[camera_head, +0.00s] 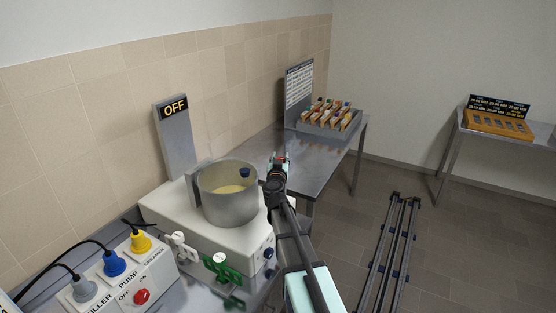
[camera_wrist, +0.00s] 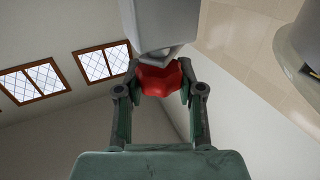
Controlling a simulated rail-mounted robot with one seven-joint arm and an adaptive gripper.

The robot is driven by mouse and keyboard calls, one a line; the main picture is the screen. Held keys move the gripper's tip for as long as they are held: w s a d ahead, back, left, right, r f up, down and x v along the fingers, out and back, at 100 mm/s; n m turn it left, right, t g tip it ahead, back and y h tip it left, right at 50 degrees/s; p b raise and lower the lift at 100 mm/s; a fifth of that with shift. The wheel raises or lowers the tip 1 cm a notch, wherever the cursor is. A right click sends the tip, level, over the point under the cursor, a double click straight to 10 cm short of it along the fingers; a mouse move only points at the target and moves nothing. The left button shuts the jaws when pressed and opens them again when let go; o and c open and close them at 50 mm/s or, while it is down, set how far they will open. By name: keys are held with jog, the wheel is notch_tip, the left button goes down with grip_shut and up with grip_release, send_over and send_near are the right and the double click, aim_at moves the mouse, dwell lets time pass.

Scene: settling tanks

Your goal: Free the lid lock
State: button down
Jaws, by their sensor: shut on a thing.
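My gripper (camera_wrist: 158,84) is shut on a red piece (camera_wrist: 160,78), with one finger on each side of it. A grey block (camera_wrist: 158,25) meets the red piece in the wrist view; I cannot tell how they join. In the head view my gripper (camera_head: 279,164) is beside the right rim of a round metal tank (camera_head: 227,205), and a bit of red shows at its tip. The tank is open at the top and holds a yellowish content (camera_head: 228,189). I cannot make out which part is the lid lock.
The tank stands on a white base (camera_head: 160,212) with white (camera_head: 180,246) and green (camera_head: 222,268) handles in front. A panel (camera_head: 174,140) behind reads OFF. A plug box (camera_head: 150,275) with a red button is at lower left. A rack (camera_head: 328,118) stands on the metal table (camera_head: 285,152).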

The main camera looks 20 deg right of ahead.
jog(key=shift+s+a+f, duration=0.15)
jog(key=shift+s+f, duration=0.15)
jog(key=shift+f, duration=0.15)
jog(key=c, duration=0.7)
grip_release()
jog(key=shift+r, duration=0.15)
jog(key=shift+r, duration=0.1)
jog(key=v, duration=1.2)
jog(key=shift+a, duration=0.15)
jog(key=shift+w, duration=0.15)
